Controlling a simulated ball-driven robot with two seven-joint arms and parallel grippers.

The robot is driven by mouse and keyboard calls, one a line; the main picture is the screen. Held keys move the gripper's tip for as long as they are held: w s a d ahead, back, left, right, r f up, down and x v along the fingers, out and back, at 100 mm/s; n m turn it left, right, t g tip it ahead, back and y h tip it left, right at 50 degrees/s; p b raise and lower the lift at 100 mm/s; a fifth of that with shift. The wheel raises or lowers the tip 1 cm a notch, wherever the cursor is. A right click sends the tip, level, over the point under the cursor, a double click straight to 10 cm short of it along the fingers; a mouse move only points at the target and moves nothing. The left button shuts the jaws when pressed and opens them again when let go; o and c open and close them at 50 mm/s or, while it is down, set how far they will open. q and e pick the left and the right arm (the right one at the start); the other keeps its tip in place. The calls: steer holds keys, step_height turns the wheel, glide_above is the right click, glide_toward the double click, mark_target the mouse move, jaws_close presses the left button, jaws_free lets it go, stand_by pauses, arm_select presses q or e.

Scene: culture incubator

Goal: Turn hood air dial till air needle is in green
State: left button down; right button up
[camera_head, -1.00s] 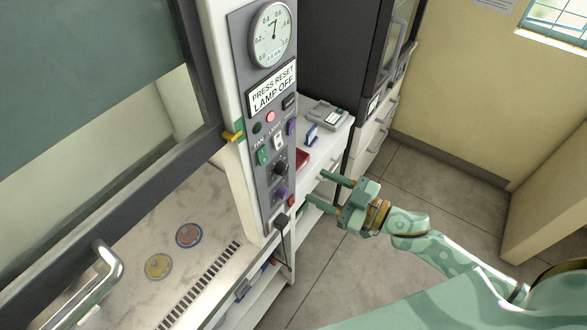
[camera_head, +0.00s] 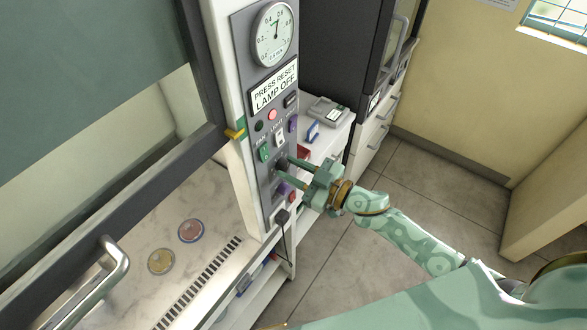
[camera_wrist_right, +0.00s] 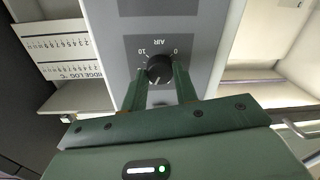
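The black air dial (camera_wrist_right: 160,68) sits under the word AIR on the grey hood panel (camera_wrist_right: 205,20) in the right wrist view. My right gripper (camera_wrist_right: 160,72) has one finger on each side of it. The fingers look closed against the dial's sides. In the head view my right gripper (camera_head: 283,168) reaches the panel from the right and hides most of the dial. The round white air gauge (camera_head: 272,35) is at the panel top. My left gripper is not in view.
A white bench (camera_head: 338,135) with a grey device stands to the right. Open floor (camera_head: 420,190) lies right of it.

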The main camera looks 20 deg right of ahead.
steer(key=shift+r+n+p, duration=0.1)
steer(key=shift+n+p, duration=0.25)
steer(key=shift+n, duration=0.65)
steer(key=n, duration=0.3)
steer(key=o, duration=1)
steer(key=shift+s, duration=0.1)
steer(key=b+v, duration=0.2)
steer(key=v, duration=1.4)
steer(key=shift+r, duration=0.15)
